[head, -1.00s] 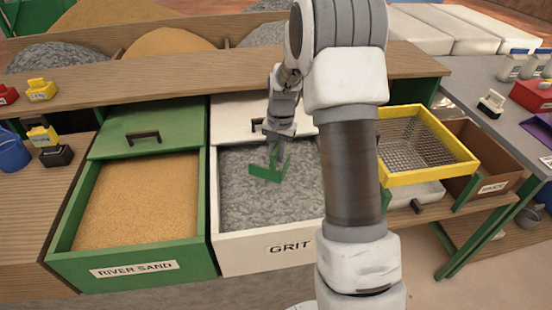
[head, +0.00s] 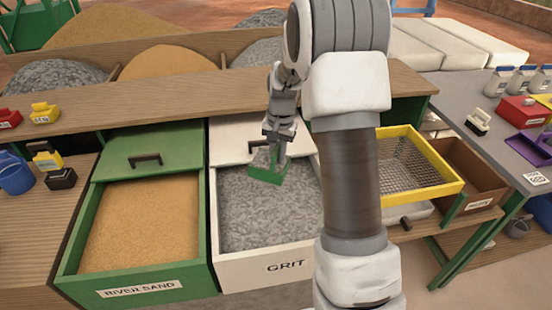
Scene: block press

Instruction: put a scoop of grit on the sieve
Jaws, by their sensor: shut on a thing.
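My gripper (head: 276,151) is shut on a green scoop (head: 267,171), held over the back part of the open grit drawer. Grey stuff shows at the scoop's top; how full it is I cannot tell. The drawer (head: 290,262) has a white front marked GRIT, and grey grit (head: 262,212) fills it. The sieve (head: 427,156), a yellow frame with a wire mesh, sits to the right, beyond my arm. Its left part is hidden by my arm, and the mesh that shows looks bare.
An open green river sand drawer (head: 140,285) stands left of the grit. A brown waste bin (head: 480,193) stands right of the sieve. A wooden shelf (head: 180,108) runs behind the drawers. A blue bucket (head: 15,175) is at far left.

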